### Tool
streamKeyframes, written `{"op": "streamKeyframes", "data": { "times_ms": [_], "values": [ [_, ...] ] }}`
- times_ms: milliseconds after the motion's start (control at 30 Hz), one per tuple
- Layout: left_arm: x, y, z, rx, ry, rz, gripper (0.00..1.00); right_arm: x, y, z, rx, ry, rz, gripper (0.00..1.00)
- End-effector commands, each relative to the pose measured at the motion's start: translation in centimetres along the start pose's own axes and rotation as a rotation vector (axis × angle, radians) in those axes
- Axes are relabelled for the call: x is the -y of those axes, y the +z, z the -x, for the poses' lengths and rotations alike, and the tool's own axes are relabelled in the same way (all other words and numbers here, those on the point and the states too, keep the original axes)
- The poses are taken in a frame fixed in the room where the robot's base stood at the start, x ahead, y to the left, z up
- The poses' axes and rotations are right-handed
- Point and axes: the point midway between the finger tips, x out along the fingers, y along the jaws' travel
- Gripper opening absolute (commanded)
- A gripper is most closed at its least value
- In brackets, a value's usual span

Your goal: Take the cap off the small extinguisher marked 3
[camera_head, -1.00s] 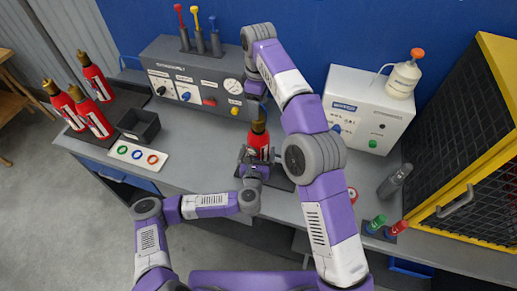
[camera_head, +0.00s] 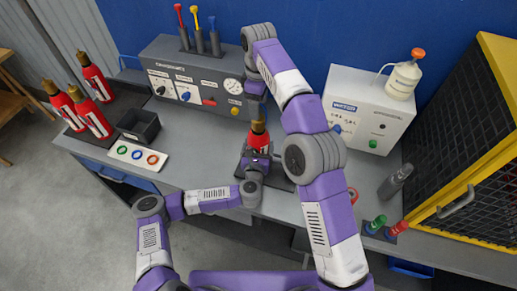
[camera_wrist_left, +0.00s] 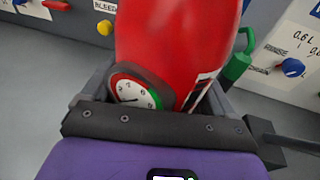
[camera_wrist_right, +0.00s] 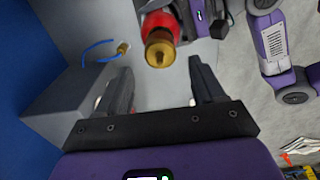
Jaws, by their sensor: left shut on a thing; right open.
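A small red extinguisher (camera_head: 258,141) with a brass-coloured cap (camera_head: 258,127) stands upright at the bench's middle; I cannot read its number. My left gripper (camera_head: 257,163) is shut around its body from the front. The left wrist view shows the red body (camera_wrist_left: 175,45) and its round gauge (camera_wrist_left: 134,92) between the fingers. My right gripper (camera_head: 256,98) is above the cap, open and empty. In the right wrist view the cap (camera_wrist_right: 159,50) lies between and beyond the spread fingers, apart from them.
Several red extinguishers (camera_head: 97,120) stand at the left by a dark bin (camera_head: 138,126) and a tray of coloured rings (camera_head: 138,156). A grey control panel (camera_head: 188,75) is behind, a white box (camera_head: 365,110) right of it. A yellow-framed cage (camera_head: 470,150) stands at far right.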

Motion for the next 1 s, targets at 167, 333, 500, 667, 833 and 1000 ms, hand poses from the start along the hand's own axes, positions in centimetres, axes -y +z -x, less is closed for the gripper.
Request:
{"op": "streamKeyframes", "data": {
  "times_ms": [167,333,500,667,833,1000],
  "values": [
    [0.02,-0.01,0.03,0.0,-0.001,-0.001,0.1,0.0,0.0,-0.01,0.0,0.0,-0.022,0.68],
    [0.02,-0.02,0.03,0.0,-0.001,-0.001,0.01,0.02,-0.01,-0.04,0.002,0.0,-0.185,0.68],
    [0.03,-0.02,0.03,0.0,-0.001,-0.001,0.01,0.07,-0.04,-0.1,0.003,-0.001,-0.492,0.68],
    [0.03,-0.03,0.03,-0.001,-0.001,-0.001,0.01,0.08,-0.03,-0.15,0.005,-0.002,-0.801,0.68],
    [0.03,-0.03,0.03,-0.001,-0.001,-0.001,0.01,0.07,-0.01,-0.19,0.006,-0.002,-1.13,0.68],
    [0.03,-0.04,0.03,-0.001,-0.001,-0.001,0.01,0.09,-0.02,-0.2,0.007,0.0,-1.459,0.68]
  ]
}}
